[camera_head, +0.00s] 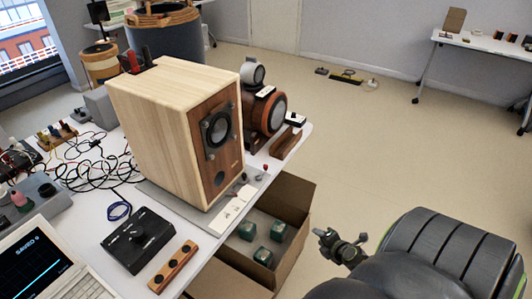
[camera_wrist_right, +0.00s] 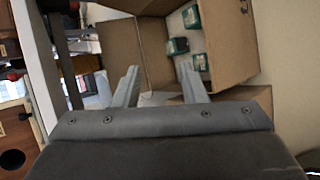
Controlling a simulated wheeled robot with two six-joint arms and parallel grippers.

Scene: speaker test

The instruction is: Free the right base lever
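A wooden speaker (camera_head: 160,130) stands upright on a grey base plate (camera_head: 158,198) on the table. At the plate's right end are small upright levers: one with a red tip (camera_head: 265,168) and another (camera_head: 243,177) to its left, close to the speaker. It is too small to tell how either is set. My right gripper (camera_head: 341,238) is to the right of the table, over the floor, apart from the levers. In the right wrist view its two fingers (camera_wrist_right: 159,82) are spread with nothing between them. My left gripper does not show.
An open cardboard box (camera_head: 298,190) with several green blocks (camera_head: 270,232) stands beside the table edge, between it and my right gripper. A black control box (camera_head: 138,240), a wooden strip (camera_head: 173,266), a laptop (camera_head: 40,265) and tangled cables (camera_head: 85,165) crowd the tabletop.

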